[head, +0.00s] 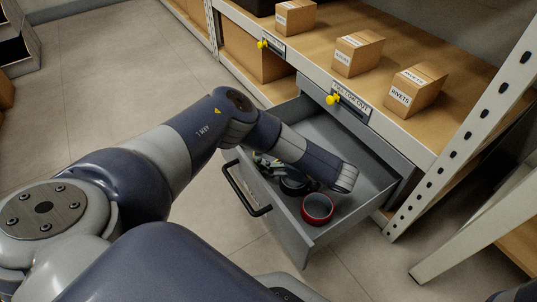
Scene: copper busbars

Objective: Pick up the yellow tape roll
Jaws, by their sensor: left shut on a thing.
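My left arm reaches into an open grey drawer (377,188). My left gripper (268,163) is a small dark shape low inside the drawer, partly covered by my own wrist. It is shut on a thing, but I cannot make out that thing. I see no clear yellow tape roll; if it is there, my arm or gripper hides it. A red tape roll (317,209) lies flat in the drawer's front corner, right of my gripper and apart from it. My right gripper is not in view.
The drawer has a black front handle (246,190). Above it, a wooden shelf (390,87) holds small cardboard boxes, one marked rivets (415,90). Yellow knobs (333,99) stick out at the shelf edge. A perforated metal post (478,125) stands at right.

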